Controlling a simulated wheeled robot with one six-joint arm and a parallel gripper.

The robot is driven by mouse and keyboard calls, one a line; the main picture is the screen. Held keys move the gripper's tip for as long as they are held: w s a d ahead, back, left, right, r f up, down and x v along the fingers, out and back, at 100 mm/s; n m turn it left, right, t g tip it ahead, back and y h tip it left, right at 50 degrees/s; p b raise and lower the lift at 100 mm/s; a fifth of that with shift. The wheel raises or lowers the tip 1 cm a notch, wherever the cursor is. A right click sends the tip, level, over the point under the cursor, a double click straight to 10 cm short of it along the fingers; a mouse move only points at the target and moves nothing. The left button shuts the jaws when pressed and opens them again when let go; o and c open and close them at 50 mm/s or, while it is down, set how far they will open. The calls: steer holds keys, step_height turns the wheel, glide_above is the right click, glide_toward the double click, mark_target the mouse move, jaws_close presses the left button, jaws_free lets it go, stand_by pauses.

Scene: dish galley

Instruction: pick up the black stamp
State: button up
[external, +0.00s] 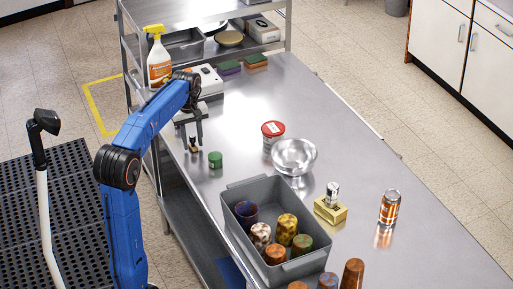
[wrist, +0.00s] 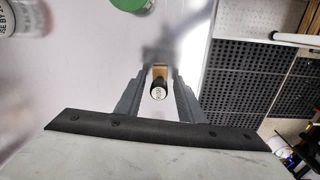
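The black stamp (external: 193,146) stands upright near the left edge of the steel counter (external: 345,160). It has a tan base and a dark handle. In the wrist view I look down on the stamp (wrist: 158,90), with a pale label on its top. My gripper (external: 193,138) points down over the stamp. In the wrist view my gripper (wrist: 159,80) is open, one finger on each side of the stamp, with a gap visible on both sides. The stamp does not appear to be held.
A green-lidded tin (external: 215,160) stands close to the stamp. A red-lidded tub (external: 272,134) and metal bowl (external: 294,158) are to the right. A grey bin (external: 262,277) of cups is nearer the camera. A spray bottle (external: 159,66) and white device (external: 208,82) stand behind.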

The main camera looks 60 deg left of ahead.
jaws_close()
steer(key=shift+r, duration=0.1)
